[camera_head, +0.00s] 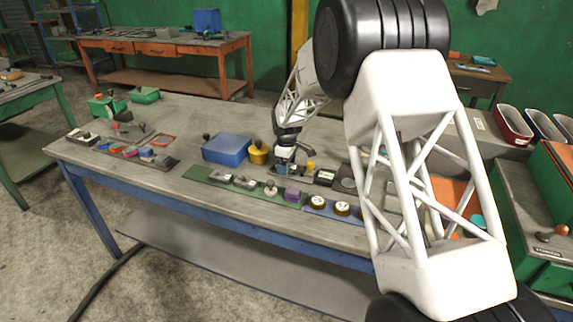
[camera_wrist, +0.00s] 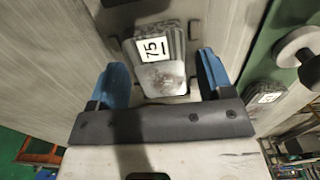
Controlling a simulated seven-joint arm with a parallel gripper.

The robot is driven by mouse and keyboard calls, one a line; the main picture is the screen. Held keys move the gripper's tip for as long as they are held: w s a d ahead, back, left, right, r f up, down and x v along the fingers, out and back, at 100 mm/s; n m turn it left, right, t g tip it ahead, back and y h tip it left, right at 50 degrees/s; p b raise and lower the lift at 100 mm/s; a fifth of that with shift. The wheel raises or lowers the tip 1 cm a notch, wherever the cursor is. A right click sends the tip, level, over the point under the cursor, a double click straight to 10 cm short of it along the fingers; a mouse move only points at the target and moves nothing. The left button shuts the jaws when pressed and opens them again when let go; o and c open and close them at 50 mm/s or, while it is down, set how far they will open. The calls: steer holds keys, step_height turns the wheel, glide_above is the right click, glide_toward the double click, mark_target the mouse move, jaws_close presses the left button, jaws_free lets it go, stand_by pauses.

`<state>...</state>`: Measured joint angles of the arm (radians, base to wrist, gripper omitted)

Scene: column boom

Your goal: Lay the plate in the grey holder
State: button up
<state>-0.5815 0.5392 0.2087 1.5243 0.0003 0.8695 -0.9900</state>
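A dark grey plate-like block marked 75 (camera_wrist: 158,62) lies below my gripper in the wrist view. It sits between the lines of the two blue fingers (camera_wrist: 163,82), with a gap on each side. My gripper is open and holds nothing that I can see. In the head view my gripper (camera_head: 285,168) is low over the workbench, by the back edge of the green board; the block beneath it is hidden or too small to make out. I cannot tell for certain which piece is the grey holder.
The green board (camera_head: 232,185) carries several knobbed weights and a purple block (camera_head: 292,195). A blue box (camera_head: 226,149) and a yellow pot (camera_head: 258,154) stand left of my gripper. A blue tray (camera_head: 322,207) with round white-topped pieces lies right. The bench's left middle (camera_head: 195,125) is clear.

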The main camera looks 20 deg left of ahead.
steer(key=shift+r, duration=0.15)
step_height(320, 180, up, 12)
stand_by(0.9)
stand_by(0.7)
steer(key=s+d+r+m, duration=0.3)
steer(key=s+d+r, duration=0.3)
steer(key=d, duration=0.5)
steer(key=s+d+r+m+t, duration=0.1)
steer(key=s+d+r+m, duration=0.35)
steer(key=d, duration=0.65)
steer(key=s+d+r+m, duration=0.1)
steer(key=s+d+r, duration=0.6)
steer(key=d, duration=0.4)
steer(key=s+d+f+m, duration=0.1)
steer(key=s+d+m, duration=0.2)
steer(key=s+d, duration=0.3)
steer(key=s+d+f+m+t, duration=0.1)
steer(key=s+d, duration=0.6)
steer(key=s, duration=0.8)
steer(key=s+d+f+m, duration=0.2)
steer(key=s+d+m, duration=0.3)
steer(key=s, duration=0.6)
steer(key=shift+d+f+m+t, duration=0.25)
steer(key=shift+d+m+t, duration=0.1)
steer(key=shift+d, duration=0.35)
